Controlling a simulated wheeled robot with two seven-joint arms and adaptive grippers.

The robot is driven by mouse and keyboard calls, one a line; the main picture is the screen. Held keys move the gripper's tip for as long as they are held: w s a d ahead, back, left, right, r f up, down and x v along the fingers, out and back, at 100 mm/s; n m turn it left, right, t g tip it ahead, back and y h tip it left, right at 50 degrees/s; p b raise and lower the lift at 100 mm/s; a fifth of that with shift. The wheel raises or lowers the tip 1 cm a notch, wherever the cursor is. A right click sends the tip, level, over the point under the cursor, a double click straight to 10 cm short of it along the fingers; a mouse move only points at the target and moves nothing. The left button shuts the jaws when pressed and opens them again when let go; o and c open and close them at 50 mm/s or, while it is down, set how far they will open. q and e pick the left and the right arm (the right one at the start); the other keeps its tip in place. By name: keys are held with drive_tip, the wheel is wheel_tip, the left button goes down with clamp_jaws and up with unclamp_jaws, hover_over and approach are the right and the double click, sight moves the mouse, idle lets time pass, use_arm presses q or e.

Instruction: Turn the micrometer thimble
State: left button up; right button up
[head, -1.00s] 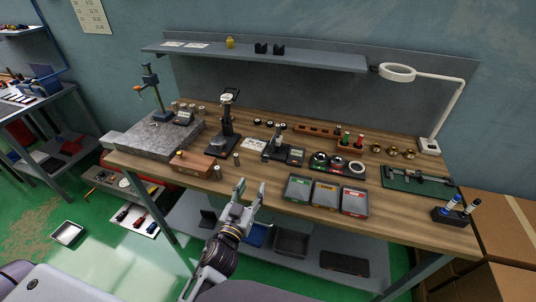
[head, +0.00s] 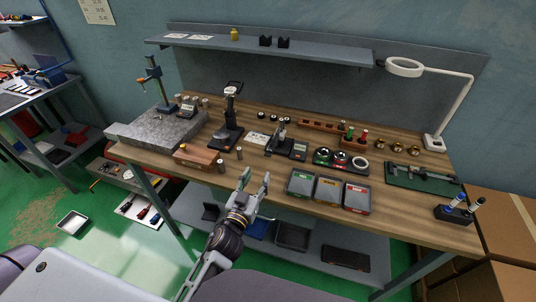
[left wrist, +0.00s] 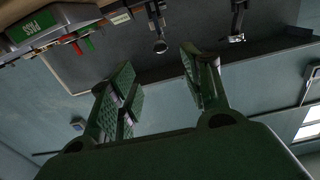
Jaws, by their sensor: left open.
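A small instrument on a dark stand (head: 277,143), which looks like the micrometer, stands mid-bench in the head view, just left of a small box with a display. Its thimble is too small to make out there. My left gripper (head: 256,180) is open and empty, above the bench's front edge. It is on the near side of the instrument and clearly apart from it. In the left wrist view my open fingers (left wrist: 158,80) have nothing between them. I cannot tell whether the micrometer shows in that view. My right gripper is not in view.
A tall dark stand (head: 229,115) is behind. A shelf (head: 260,52) and a ring lamp (head: 404,67) overhang the back.

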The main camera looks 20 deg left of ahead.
use_arm(q)
drive_tip(key=p, duration=0.1)
approach(268, 154)
drive_tip(key=shift+w, duration=1.25)
drive_tip(key=shift+w+d+f+p, duration=0.1)
drive_tip(key=shift+w+p, duration=0.35)
drive_tip(key=shift+w, duration=1.45)
drive_tip(key=shift+w+d+f+p, duration=0.1)
drive_tip(key=shift+w+p, duration=0.3)
drive_tip(key=shift+w, duration=1.55)
clamp_jaws()
